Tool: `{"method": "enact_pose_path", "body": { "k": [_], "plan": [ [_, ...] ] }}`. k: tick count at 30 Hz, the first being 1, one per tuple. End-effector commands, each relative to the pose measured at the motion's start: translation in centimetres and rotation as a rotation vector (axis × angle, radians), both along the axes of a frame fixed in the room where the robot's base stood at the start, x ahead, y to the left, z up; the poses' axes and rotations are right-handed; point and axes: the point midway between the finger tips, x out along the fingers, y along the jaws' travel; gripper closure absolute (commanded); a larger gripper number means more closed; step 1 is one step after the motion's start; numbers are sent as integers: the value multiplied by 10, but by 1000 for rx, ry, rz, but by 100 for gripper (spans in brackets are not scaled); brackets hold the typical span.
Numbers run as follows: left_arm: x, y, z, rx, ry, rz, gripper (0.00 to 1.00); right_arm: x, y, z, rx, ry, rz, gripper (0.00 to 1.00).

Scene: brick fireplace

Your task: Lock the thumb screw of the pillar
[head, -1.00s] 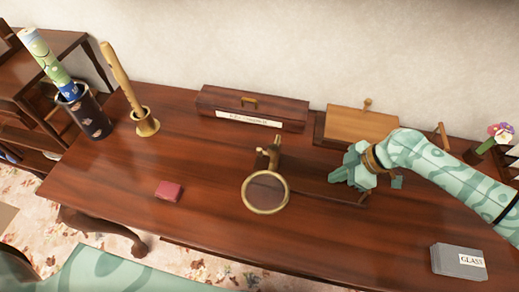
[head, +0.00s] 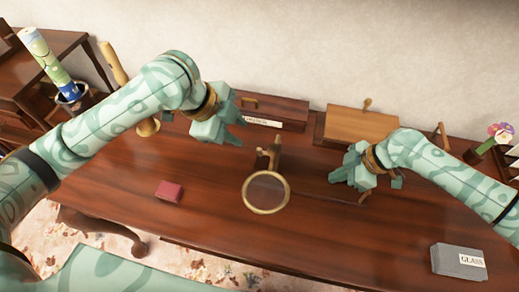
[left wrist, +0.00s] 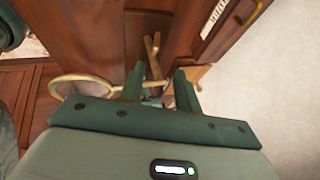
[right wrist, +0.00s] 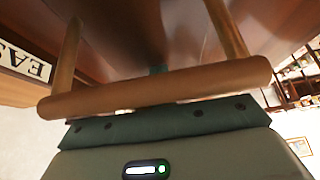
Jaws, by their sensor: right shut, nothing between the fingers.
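The brass pillar (head: 271,155) stands upright on the table behind a round lens in a brass ring (head: 266,193). The thumb screw is too small to make out. In the left wrist view the pillar (left wrist: 152,55) shows beyond my fingers and the ring (left wrist: 85,90) lies to their left. My left gripper (head: 240,134) is open and empty, above the table to the left of the pillar and apart from it. My right gripper (head: 334,178) is shut and empty, low over the table to the right of the pillar. Its fingers are mostly hidden in the right wrist view.
A labelled dark wooden box (head: 290,112) stands behind the pillar, with a lighter box (head: 360,127) to its right. A wooden handle (right wrist: 160,88) crosses the right wrist view. A red booklet (head: 169,191) and grey GLASS cards (head: 458,262) lie in front. The front middle is clear.

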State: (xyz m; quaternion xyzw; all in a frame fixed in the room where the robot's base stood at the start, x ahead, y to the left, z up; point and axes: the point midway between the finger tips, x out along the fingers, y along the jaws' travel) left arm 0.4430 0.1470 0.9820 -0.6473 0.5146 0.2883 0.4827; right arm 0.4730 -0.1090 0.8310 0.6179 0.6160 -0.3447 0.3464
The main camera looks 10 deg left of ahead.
Motion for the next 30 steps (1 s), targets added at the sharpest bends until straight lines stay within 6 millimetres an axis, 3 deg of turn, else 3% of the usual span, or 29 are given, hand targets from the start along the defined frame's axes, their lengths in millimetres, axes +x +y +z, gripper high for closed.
{"method": "enact_pose_path", "body": {
  "k": [4,18,30],
  "plan": [
    [-3,-8,-21,3,27,-16,67,-4,-1,-7,-9,10,4,100],
    [25,-42,-101,5,22,-11,67,-4,-2,-7,-9,10,4,100],
    [29,-46,-111,6,18,-13,67,-4,-2,-7,-10,10,4,100]
  ]
}}
